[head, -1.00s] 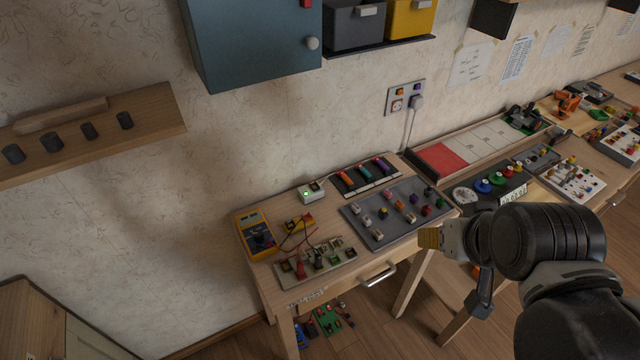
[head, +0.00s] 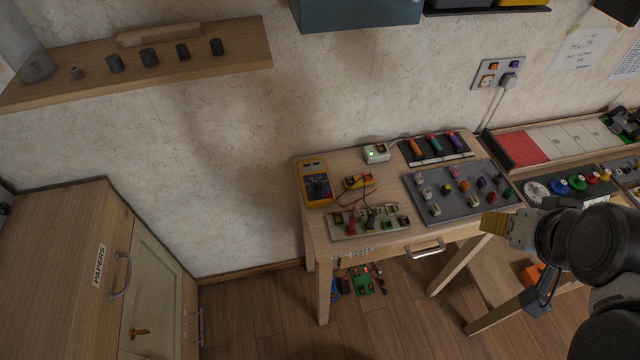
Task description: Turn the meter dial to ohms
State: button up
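The yellow meter (head: 315,168) lies at the left end of the small wooden table. Its dark face and dial (head: 319,187) show, but the dial's setting is too small to read. My gripper (head: 490,222) is at the right, in front of the grey board on the same table. It is well to the right of the meter and touches nothing that I can make out. Its yellowish tip points left, and I cannot tell whether the fingers are open or shut.
A board with red and black leads (head: 345,222) lies right of the meter. A grey board with several knobs (head: 420,205) and a small white box (head: 375,153) share the table (head: 310,225). A wooden cabinet (head: 70,270) stands at left; a shelf (head: 110,72) hangs above.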

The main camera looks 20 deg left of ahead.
aim_at(317, 183)
jog(key=k+j+u, duration=0.15)
jog(key=u, duration=0.9)
